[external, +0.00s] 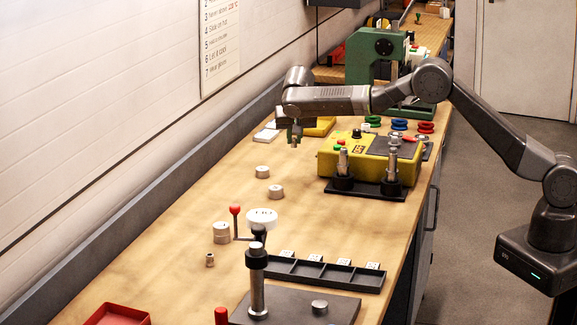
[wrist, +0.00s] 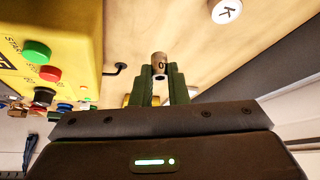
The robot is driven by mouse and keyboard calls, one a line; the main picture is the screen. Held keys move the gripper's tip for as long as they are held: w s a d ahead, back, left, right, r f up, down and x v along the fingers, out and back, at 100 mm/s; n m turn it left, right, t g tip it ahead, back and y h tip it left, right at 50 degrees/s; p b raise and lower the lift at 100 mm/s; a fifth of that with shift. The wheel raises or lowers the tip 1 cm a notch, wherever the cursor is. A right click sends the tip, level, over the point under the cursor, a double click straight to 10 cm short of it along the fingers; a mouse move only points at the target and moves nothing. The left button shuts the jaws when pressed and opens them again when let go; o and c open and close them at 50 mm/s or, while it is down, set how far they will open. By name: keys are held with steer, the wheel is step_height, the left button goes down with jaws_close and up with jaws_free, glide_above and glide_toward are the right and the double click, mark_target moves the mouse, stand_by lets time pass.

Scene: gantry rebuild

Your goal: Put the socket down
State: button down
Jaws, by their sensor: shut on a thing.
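A small tan-brown socket (external: 294,141) hangs at the tips of my gripper (external: 294,136), above the wooden bench left of the yellow box. In the wrist view the socket (wrist: 160,63) sits between the two green fingers of my gripper (wrist: 161,75), with a dark hole in its near end and a dark mark on its side. My gripper is shut on it. The socket looks clear of the bench top, though the exact gap is hard to tell.
The yellow box (external: 328,157) with buttons stands close right. Pale round weights (external: 262,172) lie nearer on the bench (external: 330,222). A black compartment tray (external: 318,273), a small brown cylinder (external: 210,260) and a red tray (external: 117,315) are further forward. Bare wood lies between.

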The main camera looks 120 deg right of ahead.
steer(key=shift+f+p, duration=0.55)
steer(key=shift+f, duration=3.55)
steer(key=c, duration=1.4)
jaws_free()
steer(key=shift+r, duration=0.1)
steer(key=shift+r, duration=0.25)
steer(key=b+v, duration=0.2)
steer(key=v, duration=0.9)
steer(key=shift+a+r, duration=0.2)
steer(key=shift+r, duration=0.05)
steer(key=shift+o, duration=0.4)
steer(key=shift+w, duration=0.15)
